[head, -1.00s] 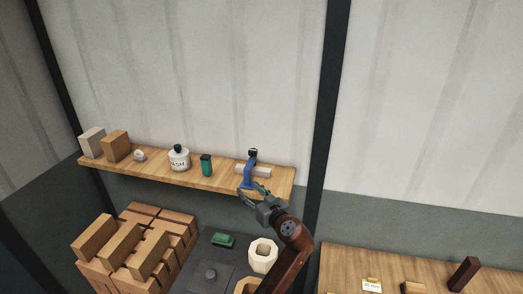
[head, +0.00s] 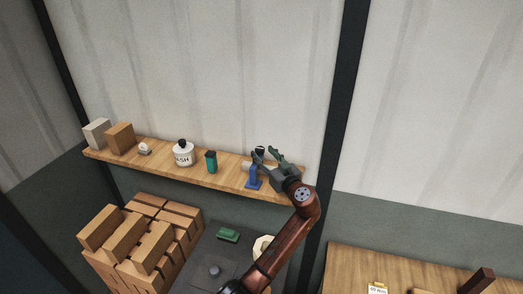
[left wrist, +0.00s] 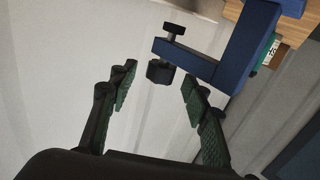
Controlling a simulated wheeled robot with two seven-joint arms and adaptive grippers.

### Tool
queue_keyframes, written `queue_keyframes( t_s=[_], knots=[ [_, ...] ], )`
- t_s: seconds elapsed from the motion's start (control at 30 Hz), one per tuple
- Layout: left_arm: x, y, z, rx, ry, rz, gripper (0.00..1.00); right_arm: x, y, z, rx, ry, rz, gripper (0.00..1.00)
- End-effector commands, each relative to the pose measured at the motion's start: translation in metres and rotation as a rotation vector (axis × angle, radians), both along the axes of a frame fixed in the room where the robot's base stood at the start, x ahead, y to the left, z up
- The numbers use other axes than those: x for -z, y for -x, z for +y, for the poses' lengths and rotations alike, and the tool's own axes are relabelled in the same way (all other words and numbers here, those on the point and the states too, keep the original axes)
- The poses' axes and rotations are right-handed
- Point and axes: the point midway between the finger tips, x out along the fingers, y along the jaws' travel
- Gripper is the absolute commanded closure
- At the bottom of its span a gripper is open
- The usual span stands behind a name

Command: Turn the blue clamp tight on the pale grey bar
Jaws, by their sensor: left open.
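The blue clamp (head: 254,178) stands on the wall shelf with the pale grey bar (head: 247,166), which shows only in part beside it. In the left wrist view the clamp's blue frame (left wrist: 235,50) comes in from the upper right, and its black screw knob (left wrist: 160,72) is near the middle. My left gripper (head: 268,154) is at the clamp's top in the head view. In the left wrist view its green-padded fingers (left wrist: 158,82) are apart, with the knob between or just beyond their tips; I cannot tell contact. My right gripper is out of view.
The wooden shelf (head: 225,181) also holds a teal container (head: 211,161), a white ash jar (head: 184,154) and blocks at left. Below are stacked bricks (head: 125,240), a dark surface with a green item (head: 228,235), and a wooden table (head: 345,262) at right.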

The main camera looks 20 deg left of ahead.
Motion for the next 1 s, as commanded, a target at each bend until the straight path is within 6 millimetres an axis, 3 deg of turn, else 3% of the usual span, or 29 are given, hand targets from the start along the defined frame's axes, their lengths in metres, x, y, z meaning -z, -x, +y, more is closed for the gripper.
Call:
queue_keyframes(
  t_s=[0.2, 0.47, 1.0],
  knots=[
    [0.000, -0.013, 0.013, -0.002, -0.001, 0.001, 0.56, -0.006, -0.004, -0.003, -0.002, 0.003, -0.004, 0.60],
    [0.001, -0.013, 0.016, -0.003, 0.001, 0.001, 0.56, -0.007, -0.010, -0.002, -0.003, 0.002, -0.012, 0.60],
    [0.001, -0.013, 0.016, -0.003, -0.001, 0.001, 0.92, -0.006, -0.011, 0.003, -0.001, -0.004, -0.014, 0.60]
  ],
)
